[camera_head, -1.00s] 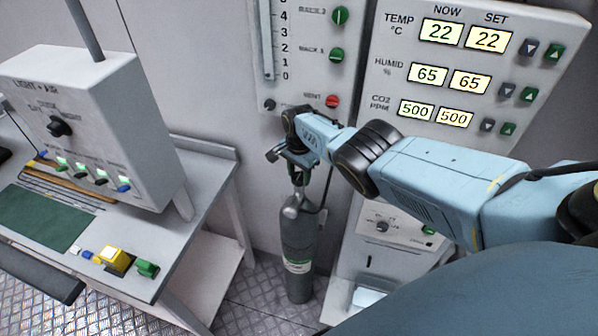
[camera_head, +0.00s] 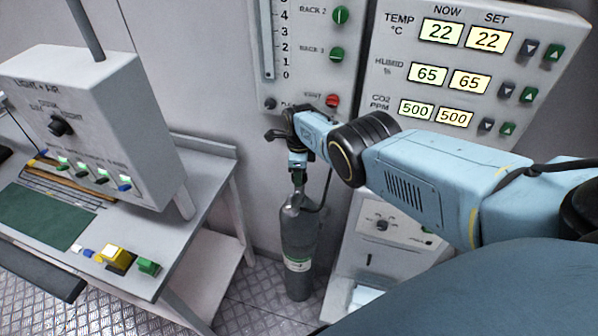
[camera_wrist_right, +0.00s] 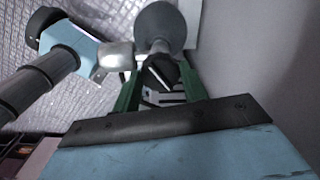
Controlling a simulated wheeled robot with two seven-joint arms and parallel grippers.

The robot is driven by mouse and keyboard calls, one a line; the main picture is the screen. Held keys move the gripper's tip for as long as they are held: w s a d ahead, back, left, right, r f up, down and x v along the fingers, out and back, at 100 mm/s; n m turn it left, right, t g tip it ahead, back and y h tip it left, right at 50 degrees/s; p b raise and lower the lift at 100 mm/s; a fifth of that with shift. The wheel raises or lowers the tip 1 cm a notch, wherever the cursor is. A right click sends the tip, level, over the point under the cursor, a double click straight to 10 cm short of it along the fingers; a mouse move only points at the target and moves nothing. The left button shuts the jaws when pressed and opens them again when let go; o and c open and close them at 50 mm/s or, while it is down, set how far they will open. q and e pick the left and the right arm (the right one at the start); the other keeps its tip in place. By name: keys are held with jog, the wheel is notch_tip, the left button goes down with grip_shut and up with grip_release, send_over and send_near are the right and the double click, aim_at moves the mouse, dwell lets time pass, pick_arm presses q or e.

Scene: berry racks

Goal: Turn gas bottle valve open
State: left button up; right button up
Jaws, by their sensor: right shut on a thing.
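The grey gas bottle (camera_head: 299,240) stands upright on the floor against the wall, with a pale label band low on its body. In the head view my right gripper (camera_head: 298,176) points down at the bottle's top. In the right wrist view its green fingers (camera_wrist_right: 158,84) are shut on the dark valve knob (camera_wrist_right: 160,72), which has a white line on it. The bottle (camera_wrist_right: 163,25) shows behind the knob, with a metal fitting (camera_wrist_right: 116,56) beside it. How far the valve is turned cannot be told. My left gripper is not in view.
A control panel (camera_head: 385,75) with lit displays is on the wall to the right of the bottle. A white cabinet (camera_head: 375,255) stands right of the bottle. A bench (camera_head: 190,230) with a light and air box (camera_head: 95,125) stands at left.

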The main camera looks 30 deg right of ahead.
jog(key=m, duration=0.6)
jog(key=shift+d+m, duration=0.1)
jog(key=shift+m, duration=0.2)
dwell(0.5)
jog(key=o, duration=1)
jog(key=shift+r, duration=0.1)
jog(key=shift+c, duration=0.2)
